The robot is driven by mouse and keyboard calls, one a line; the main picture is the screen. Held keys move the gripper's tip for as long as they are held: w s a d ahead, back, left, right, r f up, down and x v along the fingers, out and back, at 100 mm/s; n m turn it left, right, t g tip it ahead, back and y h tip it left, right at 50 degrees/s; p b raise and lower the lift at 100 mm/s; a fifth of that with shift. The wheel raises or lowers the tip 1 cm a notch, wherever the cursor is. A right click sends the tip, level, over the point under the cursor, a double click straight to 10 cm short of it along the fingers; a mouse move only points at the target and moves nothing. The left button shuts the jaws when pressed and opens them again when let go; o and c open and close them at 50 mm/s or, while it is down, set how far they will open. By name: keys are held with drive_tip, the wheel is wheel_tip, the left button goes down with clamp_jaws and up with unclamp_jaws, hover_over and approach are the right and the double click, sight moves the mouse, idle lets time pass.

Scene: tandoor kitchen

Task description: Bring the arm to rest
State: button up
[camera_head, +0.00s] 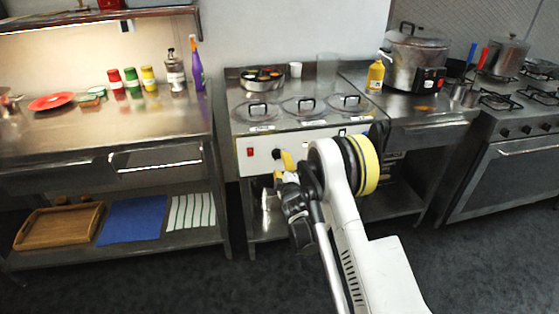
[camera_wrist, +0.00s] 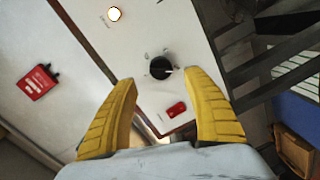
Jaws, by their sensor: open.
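My gripper (camera_head: 283,168) is in front of the control panel of the steel counter unit in the head view, with its yellow fingers toward the panel. In the wrist view my gripper (camera_wrist: 165,98) shows two yellow fingers spread wide apart, with nothing between them. Beyond the fingertips is the white panel (camera_wrist: 190,65) with a black knob (camera_wrist: 160,68) and a red switch (camera_wrist: 177,109). The gripper looks apart from the knob, but the exact gap cannot be told. My white arm covers part of the unit's right side.
The steel unit (camera_head: 290,118) has several lidded wells. The left counter (camera_head: 60,135) holds jars and a red plate (camera_head: 51,101); its lower shelf has a wooden tray (camera_head: 58,228) and a blue mat (camera_head: 133,220). A stove (camera_head: 507,170) stands right. The floor in front is clear.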

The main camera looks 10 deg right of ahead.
drive_tip(key=shift+s, duration=0.5)
drive_tip(key=s+d+r+m+g+h, duration=0.15)
drive_tip(key=s+r+m, duration=0.25)
drive_tip(key=s+r, duration=0.45)
drive_tip(key=s+d+r+m+g+y, duration=0.1)
drive_tip(key=s+r+m+g, duration=0.35)
drive_tip(key=r, duration=0.75)
drive_tip(key=s+a+f+m+g, duration=0.1)
drive_tip(key=s+m+g, duration=0.1)
drive_tip(key=s, duration=1.4)
drive_tip(key=s+a+f+m+g+y, duration=0.1)
drive_tip(key=s+m, duration=0.2)
drive_tip(key=s, duration=1.4)
drive_tip(key=shift+s+a+g, duration=0.25)
drive_tip(key=shift+g, duration=0.15)
